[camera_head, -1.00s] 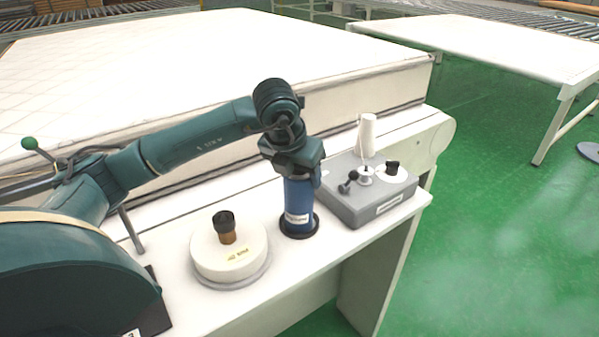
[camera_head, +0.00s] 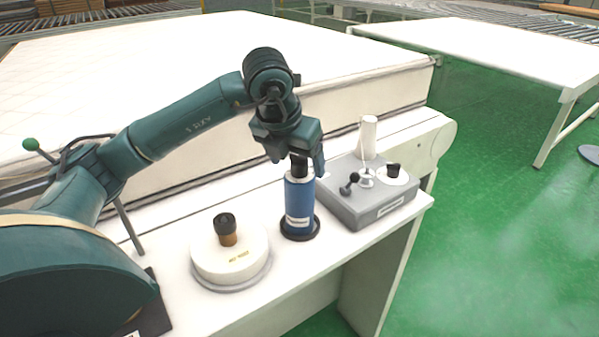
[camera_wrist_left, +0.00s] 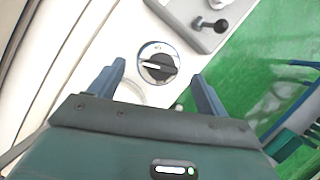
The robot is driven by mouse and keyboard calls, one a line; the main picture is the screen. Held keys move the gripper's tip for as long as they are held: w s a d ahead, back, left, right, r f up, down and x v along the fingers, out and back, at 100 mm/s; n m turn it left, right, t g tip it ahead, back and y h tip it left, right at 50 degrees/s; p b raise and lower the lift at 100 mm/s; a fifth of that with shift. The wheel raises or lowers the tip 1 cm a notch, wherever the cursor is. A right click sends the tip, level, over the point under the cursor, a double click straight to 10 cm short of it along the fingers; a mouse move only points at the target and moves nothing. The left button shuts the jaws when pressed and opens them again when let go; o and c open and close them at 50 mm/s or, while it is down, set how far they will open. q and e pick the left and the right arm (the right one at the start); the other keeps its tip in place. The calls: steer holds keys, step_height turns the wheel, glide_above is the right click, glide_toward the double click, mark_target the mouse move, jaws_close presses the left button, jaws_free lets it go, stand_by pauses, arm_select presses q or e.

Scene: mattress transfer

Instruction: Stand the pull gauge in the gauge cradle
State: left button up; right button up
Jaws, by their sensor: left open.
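The pull gauge (camera_head: 299,200) is a blue cylinder with a pale label and a black knob on top. It stands upright on the white bench in a black ring at its foot, which looks like the gauge cradle (camera_head: 300,232). In the left wrist view the gauge (camera_wrist_left: 157,67) shows from above as a round dial face with a black knob. My left gripper (camera_head: 298,163) is open just above the gauge, its fingers on either side of the knob and apart from the blue body. The inside of the cradle is hidden by the gauge.
A round white drum (camera_head: 231,262) with a brown and black knob stands left of the gauge. A grey box (camera_head: 370,207) with a lever, a white spool and a black knob stands close on the right. A large mattress (camera_head: 180,80) lies behind the bench.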

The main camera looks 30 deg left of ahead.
arm_select(q)
steer(key=v, duration=0.6)
steer(key=shift+r, duration=0.3)
steer(key=shift+s, duration=0.15)
